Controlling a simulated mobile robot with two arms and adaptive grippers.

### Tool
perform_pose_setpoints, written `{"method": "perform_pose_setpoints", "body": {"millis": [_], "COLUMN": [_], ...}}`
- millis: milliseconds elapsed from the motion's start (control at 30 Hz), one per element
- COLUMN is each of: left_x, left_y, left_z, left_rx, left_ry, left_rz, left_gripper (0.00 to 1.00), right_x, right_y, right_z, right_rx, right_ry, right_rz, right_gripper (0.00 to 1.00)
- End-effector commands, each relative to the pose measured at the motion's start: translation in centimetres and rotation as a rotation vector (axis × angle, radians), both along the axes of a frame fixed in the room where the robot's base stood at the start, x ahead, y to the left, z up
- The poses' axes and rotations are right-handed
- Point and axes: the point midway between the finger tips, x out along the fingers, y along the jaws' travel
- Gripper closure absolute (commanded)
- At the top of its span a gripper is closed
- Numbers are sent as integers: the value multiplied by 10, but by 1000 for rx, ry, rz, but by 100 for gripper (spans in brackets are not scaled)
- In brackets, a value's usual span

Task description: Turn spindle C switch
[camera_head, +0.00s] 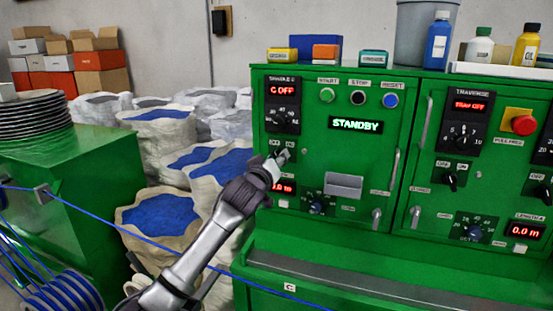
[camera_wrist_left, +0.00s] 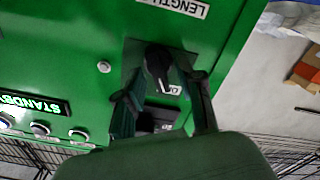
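The spindle C switch is a small black rotary knob on a dark plate. In the left wrist view the knob (camera_wrist_left: 157,64) sits between my two fingertips, with a gap visible on both sides. My left gripper (camera_head: 279,158) is at the left panel of the green cabinet, just below the spindle dial, and mostly hides the switch in the head view. It also shows in the left wrist view (camera_wrist_left: 159,86), open around the knob; whether the fingers touch it is unclear. The spindle display (camera_head: 282,89) reads "C OFF". My right gripper is out of view.
The status screen (camera_head: 355,125) reads "STANDBY", below the start, stop and reset buttons. A metal handle (camera_head: 393,172) sticks out to the right. A blue cable (camera_head: 150,240) runs low across the view. Sacks (camera_head: 160,217) of blue pellets stand left of the cabinet.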

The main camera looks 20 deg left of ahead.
Motion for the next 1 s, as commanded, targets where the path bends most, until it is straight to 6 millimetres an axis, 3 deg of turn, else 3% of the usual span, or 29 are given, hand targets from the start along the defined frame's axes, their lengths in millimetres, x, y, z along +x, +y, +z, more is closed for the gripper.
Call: {"method": "perform_pose_setpoints", "body": {"millis": [33,267,667,1000], "left_x": [0,0,0,0], "left_y": [0,0,0,-1], "left_z": [0,0,1,3], "left_rx": [0,0,29,235], "left_ry": [0,0,-1,-9], "left_rz": [0,0,0,2], "left_gripper": [62,100,100,100], "right_x": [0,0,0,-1], "right_y": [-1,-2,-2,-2], "right_z": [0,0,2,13], "right_rx": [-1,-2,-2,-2], "right_ry": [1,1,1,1], "right_rz": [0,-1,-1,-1], "right_gripper": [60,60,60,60]}}
